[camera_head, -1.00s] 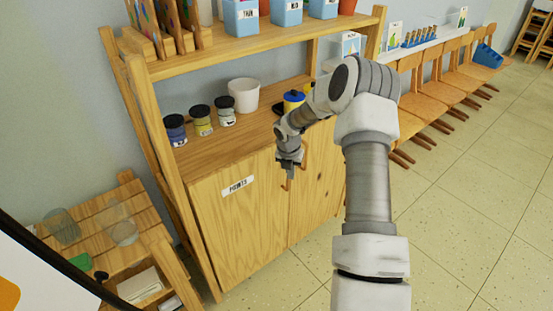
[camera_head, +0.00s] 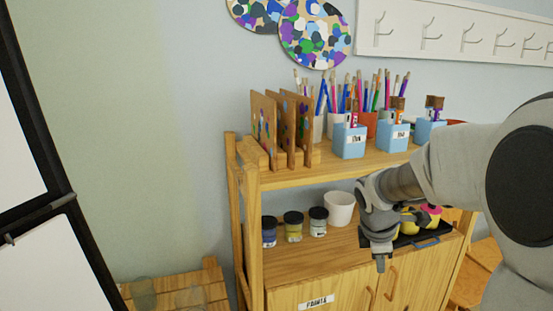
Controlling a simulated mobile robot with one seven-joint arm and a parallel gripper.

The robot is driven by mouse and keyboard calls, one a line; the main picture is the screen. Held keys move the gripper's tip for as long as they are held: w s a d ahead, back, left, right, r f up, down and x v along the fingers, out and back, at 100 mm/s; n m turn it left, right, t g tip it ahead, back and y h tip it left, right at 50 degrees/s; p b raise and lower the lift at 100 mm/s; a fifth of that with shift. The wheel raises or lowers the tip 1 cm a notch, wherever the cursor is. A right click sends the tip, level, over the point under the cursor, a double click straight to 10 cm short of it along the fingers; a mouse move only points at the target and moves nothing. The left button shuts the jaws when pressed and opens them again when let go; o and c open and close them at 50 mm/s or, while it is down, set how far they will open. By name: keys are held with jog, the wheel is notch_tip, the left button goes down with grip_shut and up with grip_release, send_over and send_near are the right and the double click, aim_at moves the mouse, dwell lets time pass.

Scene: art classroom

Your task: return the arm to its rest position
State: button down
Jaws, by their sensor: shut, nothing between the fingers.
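My arm reaches in from the right edge of the head view, its large grey links close to the camera. My gripper (camera_head: 380,262) points down in front of the wooden shelf unit (camera_head: 285,180), near the front edge of its lower shelf. It is shut and holds nothing. Behind and to the right of it, a dark tray (camera_head: 425,241) with yellow and pink items sits on the lower shelf, partly hidden by the arm.
Several paint jars (camera_head: 293,228) and a white pot (camera_head: 340,207) stand on the lower shelf. Blue brush boxes (camera_head: 349,141) and upright wooden boards (camera_head: 288,128) fill the top. A low slatted wooden stand (camera_head: 215,285) is at lower left, an easel (camera_head: 35,130) at far left.

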jog(key=s+a+r+m+y, duration=0.1)
jog(key=s+a+r+m, duration=0.2)
jog(key=s+m, duration=0.2)
jog(key=s+a+r+m+t+y+p, duration=0.1)
jog(key=s+a+r+m, duration=0.2)
jog(key=s, duration=0.7)
jog(key=s+a+r+m+t+y+p, duration=0.1)
jog(key=s+a+r+m, duration=0.2)
jog(key=s+m, duration=0.4)
jog(key=shift+s+r+m, duration=0.4)
jog(key=shift+s+r, duration=0.1)
jog(key=shift+r, duration=0.25)
